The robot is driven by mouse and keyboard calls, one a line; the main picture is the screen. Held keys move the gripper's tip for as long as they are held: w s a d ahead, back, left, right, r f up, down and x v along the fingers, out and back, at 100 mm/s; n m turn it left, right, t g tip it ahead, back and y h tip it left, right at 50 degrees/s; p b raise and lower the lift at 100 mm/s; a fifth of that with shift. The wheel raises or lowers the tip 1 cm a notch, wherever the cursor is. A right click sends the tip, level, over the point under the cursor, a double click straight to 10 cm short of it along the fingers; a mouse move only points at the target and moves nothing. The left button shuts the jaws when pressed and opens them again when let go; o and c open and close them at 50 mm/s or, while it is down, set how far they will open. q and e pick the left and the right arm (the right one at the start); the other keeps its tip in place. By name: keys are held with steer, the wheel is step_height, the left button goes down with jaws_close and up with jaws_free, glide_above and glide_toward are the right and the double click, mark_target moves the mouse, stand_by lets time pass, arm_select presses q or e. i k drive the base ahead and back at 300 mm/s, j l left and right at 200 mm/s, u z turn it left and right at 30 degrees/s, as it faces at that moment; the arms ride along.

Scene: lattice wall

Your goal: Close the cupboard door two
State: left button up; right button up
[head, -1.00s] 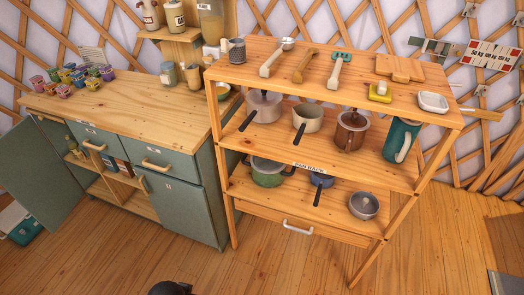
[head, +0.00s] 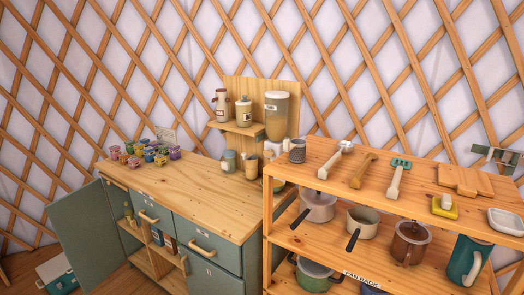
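A teal cupboard with a wooden top (head: 190,197) stands at the lower left. One teal door (head: 86,237) at its left side stands swung wide open, and the inner shelves (head: 150,250) show behind it. Teal drawer fronts (head: 152,214) with wooden handles sit under the top. A teal front with a handle (head: 186,266) at the right is partly cut off by the bottom edge. The door numbers are too small to read surely. Neither of my grippers is in view.
Several small colored pots (head: 150,152) stand on the cupboard top. A wooden pan rack (head: 335,205) with pans and utensils stands close on the right. A teal-and-white box (head: 57,275) lies on the floor beyond the open door. A lattice wall (head: 180,50) closes off the back.

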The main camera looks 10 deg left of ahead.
mark_target(82, 221)
steer(key=i+j+z, duration=0.1)
steer(key=j, duration=1.9)
steer(key=i+j+z, duration=0.15)
steer(key=j, duration=0.9)
steer(key=j+z, duration=0.1)
steer(key=j, duration=1.9)
steer(key=j+z, duration=0.15)
steer(key=j, duration=0.9)
steer(key=k+j+z, duration=0.1)
steer(key=j, duration=0.9)
steer(key=k+j, duration=0.15)
steer(key=j, duration=0.85)
steer(key=z, duration=0.05)
